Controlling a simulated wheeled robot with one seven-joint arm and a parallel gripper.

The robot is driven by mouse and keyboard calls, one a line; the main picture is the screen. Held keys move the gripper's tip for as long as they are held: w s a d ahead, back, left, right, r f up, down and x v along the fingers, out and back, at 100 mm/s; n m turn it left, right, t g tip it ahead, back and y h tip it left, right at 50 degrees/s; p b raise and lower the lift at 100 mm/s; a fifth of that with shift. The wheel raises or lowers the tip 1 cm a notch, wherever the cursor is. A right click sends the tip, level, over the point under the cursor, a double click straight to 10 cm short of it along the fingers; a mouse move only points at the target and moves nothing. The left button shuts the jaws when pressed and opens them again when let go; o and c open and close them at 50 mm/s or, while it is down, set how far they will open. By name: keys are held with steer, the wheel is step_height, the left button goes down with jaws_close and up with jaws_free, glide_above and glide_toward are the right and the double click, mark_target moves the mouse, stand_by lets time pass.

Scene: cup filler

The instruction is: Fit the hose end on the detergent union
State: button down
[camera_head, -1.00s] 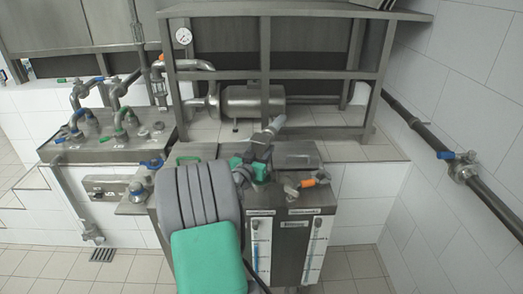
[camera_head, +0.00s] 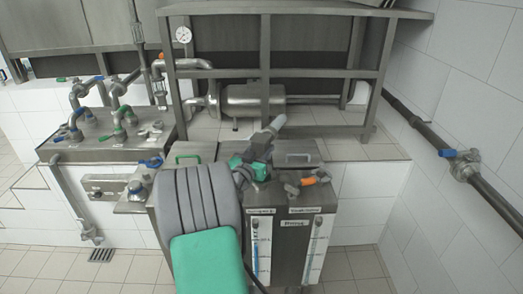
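My gripper (camera_head: 263,144) is over the top of the steel cabinet, at the end of my grey and green arm. A light grey cylindrical piece (camera_head: 277,122) sticks up and right from it; I cannot tell whether this is the hose end. The fingers are too small and too covered to show open or shut. A steel fitting with an orange handle (camera_head: 310,182) sits on the cabinet's front top edge, right of and below my gripper. I cannot tell whether it is the detergent union. My arm covers the cabinet's left front.
The cabinet (camera_head: 290,245) has two blue-marked level gauges on its front. A steel frame (camera_head: 265,75) rises behind, with a steel cylinder (camera_head: 250,100) inside. Valves with blue handles are at the left and on the right wall pipe (camera_head: 462,163). The floor at front right is clear.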

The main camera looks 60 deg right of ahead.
mark_target(257, 148)
steer(key=shift+f+b, duration=1.05)
steer(key=shift+b, duration=0.45)
steer(key=c, duration=1.1)
jaws_free()
steer(key=o, duration=0.4)
steer(key=shift+f, duration=0.35)
steer(key=a+b, duration=0.2)
steer(key=a, duration=0.6)
steer(key=shift+s+d+r+p, duration=0.1)
steer(key=shift+r+p, duration=0.7)
steer(key=shift+r, duration=0.6)
steer(key=shift+s+r+p, duration=0.1)
steer(key=shift+r+p, duration=0.7)
steer(key=shift+r, duration=0.55)
